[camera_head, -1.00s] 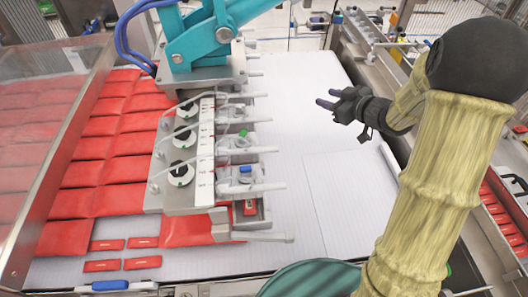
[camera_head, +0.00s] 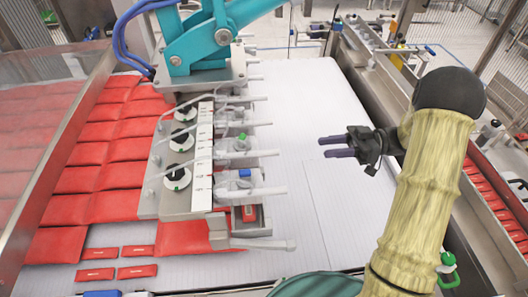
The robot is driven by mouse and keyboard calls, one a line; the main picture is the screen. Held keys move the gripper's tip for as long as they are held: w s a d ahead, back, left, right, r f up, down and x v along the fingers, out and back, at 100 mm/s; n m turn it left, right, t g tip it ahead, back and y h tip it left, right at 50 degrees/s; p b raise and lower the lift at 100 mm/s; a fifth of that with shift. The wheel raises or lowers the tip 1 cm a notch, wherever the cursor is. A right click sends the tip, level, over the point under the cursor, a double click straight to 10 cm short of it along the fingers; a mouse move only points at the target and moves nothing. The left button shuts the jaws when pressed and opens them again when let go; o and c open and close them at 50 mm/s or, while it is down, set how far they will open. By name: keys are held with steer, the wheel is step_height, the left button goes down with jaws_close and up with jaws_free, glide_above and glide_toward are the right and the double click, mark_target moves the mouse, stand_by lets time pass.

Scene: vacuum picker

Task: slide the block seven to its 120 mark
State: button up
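The vacuum picker head hangs under a teal arm (camera_head: 196,48) over the conveyor. A white strip with dark marks (camera_head: 203,150) runs along it; the marks are too small to read. Several grey sliding blocks with pale rods project to the right. One has a green knob (camera_head: 242,136), one a blue piece (camera_head: 245,173), and the nearest a red label (camera_head: 249,212). I cannot read which is block seven. My gripper (camera_head: 325,147) points left, right of the rods and apart from them. Its two dark fingers are spread with a narrow gap, and nothing shows between them.
Red packets (camera_head: 92,180) cover the conveyor left of the head. Several small red pieces (camera_head: 137,271) lie at the front. The white conveyor surface (camera_head: 300,95) right of the rods is clear. A metal side rail (camera_head: 360,100) and another line stand at the right.

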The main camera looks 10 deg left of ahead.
mark_target(263, 151)
steer(key=p+x, duration=0.4)
steer(key=x, duration=1.2)
steer(key=shift+a+r+p, duration=0.1)
steer(key=shift+p, duration=0.3)
steer(key=shift+s+a, duration=0.1)
steer(key=shift+a, duration=0.5)
jaws_close()
